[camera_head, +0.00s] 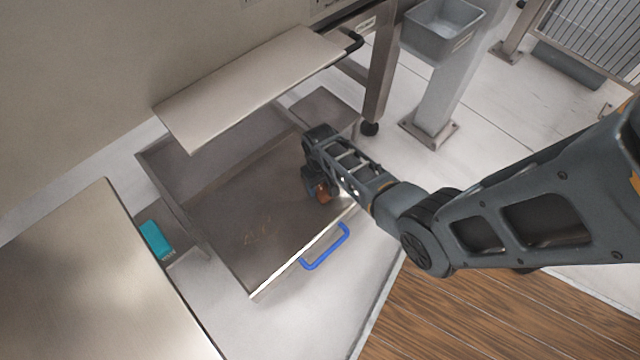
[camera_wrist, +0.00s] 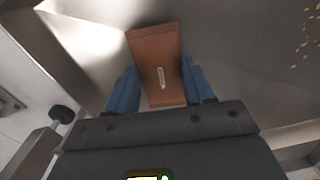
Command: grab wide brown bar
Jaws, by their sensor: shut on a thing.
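The wide brown bar (camera_wrist: 155,48) is a flat reddish-brown block with a pale slot-like mark on its face. In the wrist view it sits between the two blue fingers of my gripper (camera_wrist: 162,88), which is shut on it. In the head view my gripper (camera_head: 313,188) is over the right side of the open metal drawer, and a small part of the brown bar (camera_head: 322,192) shows beside it. Most of the bar is hidden there by my gripper. I cannot tell whether the bar touches the drawer floor.
The open metal drawer (camera_head: 225,225) has raised walls and a blue handle (camera_head: 326,250) at its front. A metal shelf (camera_head: 250,85) overhangs its back. A teal object (camera_head: 155,240) lies left of the drawer. A grey bin (camera_head: 440,30) stands at the upper right.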

